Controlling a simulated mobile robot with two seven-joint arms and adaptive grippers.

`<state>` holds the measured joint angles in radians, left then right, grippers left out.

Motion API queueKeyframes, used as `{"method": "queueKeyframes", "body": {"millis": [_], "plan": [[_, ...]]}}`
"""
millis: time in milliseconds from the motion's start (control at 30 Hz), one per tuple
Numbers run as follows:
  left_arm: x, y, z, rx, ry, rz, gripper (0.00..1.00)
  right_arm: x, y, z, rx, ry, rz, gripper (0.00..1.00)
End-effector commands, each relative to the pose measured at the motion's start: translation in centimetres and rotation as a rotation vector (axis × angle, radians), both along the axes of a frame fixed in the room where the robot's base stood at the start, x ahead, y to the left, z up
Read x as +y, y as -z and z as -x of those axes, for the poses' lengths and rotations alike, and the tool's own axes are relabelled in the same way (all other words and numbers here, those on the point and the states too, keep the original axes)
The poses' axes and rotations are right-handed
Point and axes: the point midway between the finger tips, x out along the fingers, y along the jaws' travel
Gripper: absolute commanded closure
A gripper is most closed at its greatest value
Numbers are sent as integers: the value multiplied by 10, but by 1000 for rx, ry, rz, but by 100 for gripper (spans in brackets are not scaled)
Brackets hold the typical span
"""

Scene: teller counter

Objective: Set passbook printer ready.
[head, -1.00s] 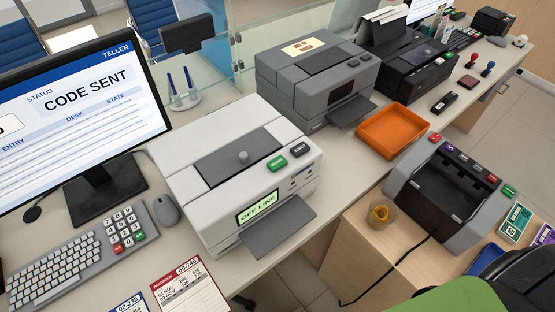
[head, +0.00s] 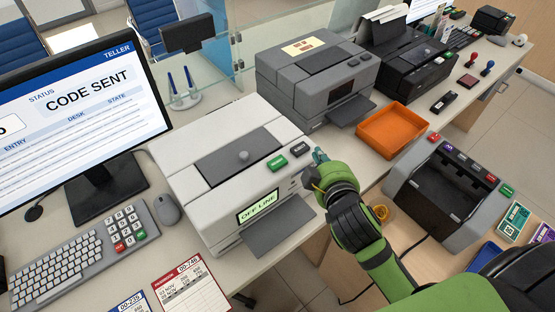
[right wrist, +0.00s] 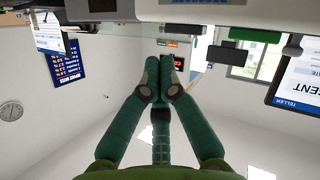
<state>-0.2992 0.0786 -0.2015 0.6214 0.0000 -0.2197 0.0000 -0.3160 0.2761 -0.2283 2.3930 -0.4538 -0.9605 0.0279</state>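The white passbook printer (head: 225,160) stands on the counter in the head view. Its tilted display (head: 258,205) reads "OFF LINE". A green button (head: 277,163) and a black button (head: 299,149) sit on its top near the front right edge. A grey tray (head: 280,226) sticks out in front. My right gripper (head: 316,163) is beside the printer's front right corner, close to the black button; I cannot tell whether it touches. In the right wrist view its fingers (right wrist: 166,64) are together with nothing visible between them. My left gripper is not in view.
A monitor (head: 75,100) reads "CODE SENT". Two passbooks, red-edged (head: 190,287) and blue-edged (head: 133,303), lie at the front. A grey printer (head: 315,80), an orange tray (head: 391,130) and a note counter (head: 445,190) stand to the right. A keypad (head: 124,228) lies left of the printer.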

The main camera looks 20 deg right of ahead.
Motion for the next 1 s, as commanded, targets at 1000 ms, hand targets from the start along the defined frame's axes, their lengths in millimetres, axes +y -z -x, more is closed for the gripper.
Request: {"method": "queueKeyframes", "body": {"millis": [1000], "plan": [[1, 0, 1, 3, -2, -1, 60, 113, -94, -24, 616, 1621, -2506, 100]]}}
